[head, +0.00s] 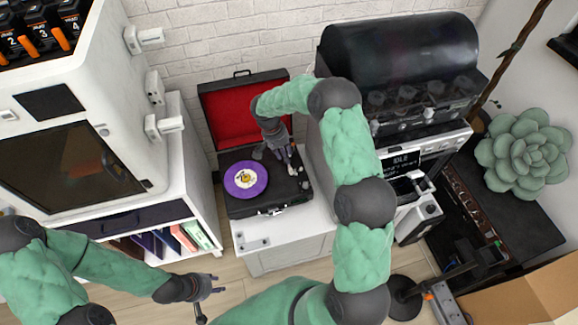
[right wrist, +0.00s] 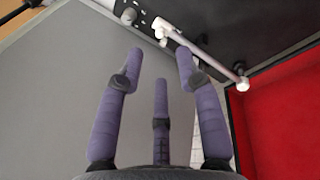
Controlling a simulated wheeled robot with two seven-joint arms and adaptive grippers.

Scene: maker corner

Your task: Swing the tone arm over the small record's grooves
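The small purple record (head: 246,179) with a yellow and white label lies on the left part of the black record player (head: 260,208), whose red-lined lid is open. The white tone arm (right wrist: 205,57) is at the deck's right side, away from the record. My right gripper (head: 286,158) is over that right side. In the right wrist view its three purple fingers (right wrist: 155,75) are spread and empty. The tone arm runs just beyond the right fingertip; I cannot tell if they touch. My left gripper (head: 207,297) is open and empty, low over the floor.
The lid (head: 228,115) stands up behind the deck. A black-hooded machine (head: 405,60) on a white unit is right of the player. A white cabinet (head: 180,200) stands on the left. A green succulent (head: 524,152) is far right.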

